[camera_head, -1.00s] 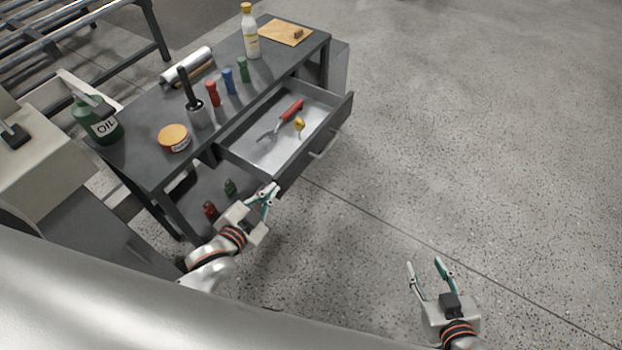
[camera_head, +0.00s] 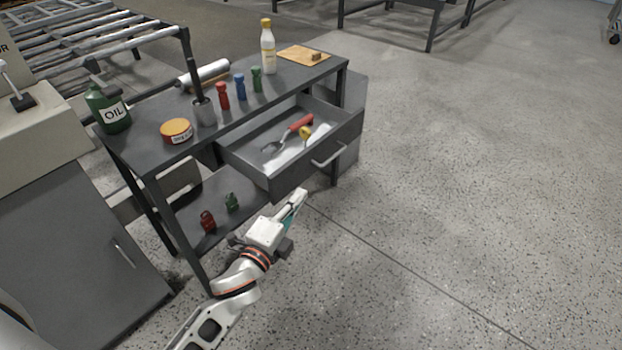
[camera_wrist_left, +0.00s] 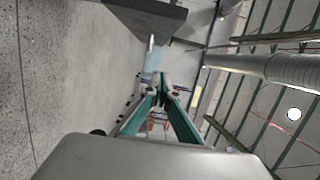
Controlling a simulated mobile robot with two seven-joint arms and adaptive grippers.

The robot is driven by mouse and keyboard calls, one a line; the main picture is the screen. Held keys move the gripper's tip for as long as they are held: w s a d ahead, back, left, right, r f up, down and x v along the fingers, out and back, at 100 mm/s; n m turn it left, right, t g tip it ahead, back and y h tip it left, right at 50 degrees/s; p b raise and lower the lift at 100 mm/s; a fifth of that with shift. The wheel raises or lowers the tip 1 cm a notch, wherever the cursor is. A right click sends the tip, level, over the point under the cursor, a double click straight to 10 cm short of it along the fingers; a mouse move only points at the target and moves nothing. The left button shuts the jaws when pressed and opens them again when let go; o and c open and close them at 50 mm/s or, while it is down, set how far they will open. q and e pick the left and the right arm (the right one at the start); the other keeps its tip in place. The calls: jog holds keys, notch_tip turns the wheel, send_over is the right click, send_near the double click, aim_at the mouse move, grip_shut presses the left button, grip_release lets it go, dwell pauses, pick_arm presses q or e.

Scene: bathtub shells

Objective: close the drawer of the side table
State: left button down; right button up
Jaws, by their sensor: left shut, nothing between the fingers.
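The side table (camera_head: 158,110) is dark grey, and its drawer (camera_head: 258,160) is pulled out toward the right front. A red-handled tool (camera_head: 299,124) and a small yellow item (camera_head: 305,132) lie in the drawer. The drawer's front panel has a silver bar handle (camera_head: 329,156). My left gripper (camera_head: 298,197) is shut and empty, just in front of and below the drawer front, left of the handle; I see no clear contact. In the left wrist view the gripper's teal fingers (camera_wrist_left: 163,92) meet at the tips, and a dark panel edge shows above them. My right gripper is out of view.
On the table top stand a green oil can (camera_head: 107,108), an orange tin (camera_head: 176,130), several coloured small bottles and a tall bottle (camera_head: 268,48). Two small weights, red (camera_head: 207,221) and green (camera_head: 232,202), sit on the lower shelf. The floor to the right is clear.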

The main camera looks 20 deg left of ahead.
aim_at(304, 165)
pick_arm(q)
jog(key=w+a, duration=0.1)
jog(key=w, duration=0.2)
jog(key=w+b, duration=0.1)
jog(key=w, duration=0.3)
jog(key=w+a, duration=0.1)
jog(key=w, duration=0.3)
jog(key=shift+w+a, duration=0.25)
jog(key=shift+a, duration=0.05)
jog(key=shift+a+r, duration=0.1)
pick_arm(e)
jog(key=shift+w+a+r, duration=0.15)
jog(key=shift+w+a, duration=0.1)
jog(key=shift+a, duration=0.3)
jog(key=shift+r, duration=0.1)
pick_arm(q)
jog(key=shift+a, duration=0.1)
